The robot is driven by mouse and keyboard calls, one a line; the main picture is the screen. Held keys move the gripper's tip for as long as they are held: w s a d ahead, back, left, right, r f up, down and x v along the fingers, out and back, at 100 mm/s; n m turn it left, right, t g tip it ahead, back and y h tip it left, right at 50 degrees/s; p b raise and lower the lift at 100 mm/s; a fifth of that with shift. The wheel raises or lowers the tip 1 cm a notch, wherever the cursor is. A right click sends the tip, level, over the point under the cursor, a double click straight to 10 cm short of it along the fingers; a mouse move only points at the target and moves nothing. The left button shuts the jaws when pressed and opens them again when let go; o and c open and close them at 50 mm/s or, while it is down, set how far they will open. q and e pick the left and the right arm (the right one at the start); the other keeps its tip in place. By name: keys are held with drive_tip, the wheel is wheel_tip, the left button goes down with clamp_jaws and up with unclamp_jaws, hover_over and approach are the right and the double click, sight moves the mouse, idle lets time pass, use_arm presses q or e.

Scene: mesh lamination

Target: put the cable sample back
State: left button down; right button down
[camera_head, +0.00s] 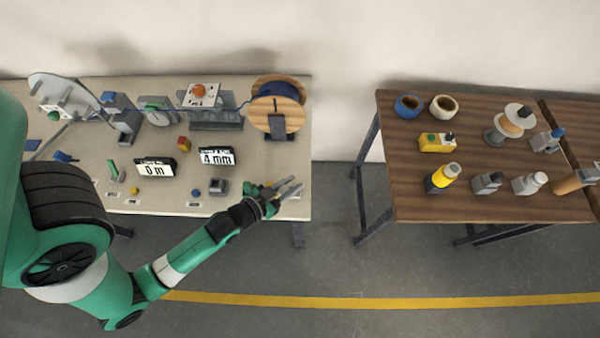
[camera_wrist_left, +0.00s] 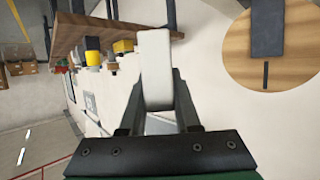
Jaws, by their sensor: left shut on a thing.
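My left gripper (camera_head: 287,189) is over the front right corner of the left table, right of a small dark grey holder (camera_head: 219,187). In the left wrist view its fingers (camera_wrist_left: 157,95) are shut on a pale grey piece (camera_wrist_left: 154,58), which I take to be the cable sample. The piece sticks out beyond the fingers; in the head view it is too small to make out clearly. My right gripper is not in view.
On the left table (camera_head: 255,190) stand a wooden spool (camera_head: 272,118) of blue cable, a "0 m" display (camera_head: 155,169) and a "4 mm" display (camera_head: 217,159). A brown table (camera_head: 400,180) with several devices is at right, across a gap.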

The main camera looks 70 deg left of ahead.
use_arm(q)
drive_tip(key=w+a+f+b, duration=0.1)
drive_tip(key=f+b, duration=0.1)
drive_tip(key=f, duration=0.1)
drive_tip(key=w+a+f+b, duration=0.1)
drive_tip(key=w+a+f, duration=0.1)
drive_tip(key=f, duration=0.1)
drive_tip(key=w+a+f+b, duration=0.1)
drive_tip(key=a+f+b, duration=0.1)
drive_tip(key=f, duration=0.1)
drive_tip(key=shift+w+f+b, duration=0.35)
drive_tip(key=shift+w+f, duration=0.05)
drive_tip(key=shift+s+d+f, duration=0.1)
drive_tip(key=shift+f, duration=0.05)
drive_tip(key=shift+f+b, duration=0.5)
drive_tip(key=shift+b, duration=0.05)
drive_tip(key=c, duration=0.6)
unclamp_jaws()
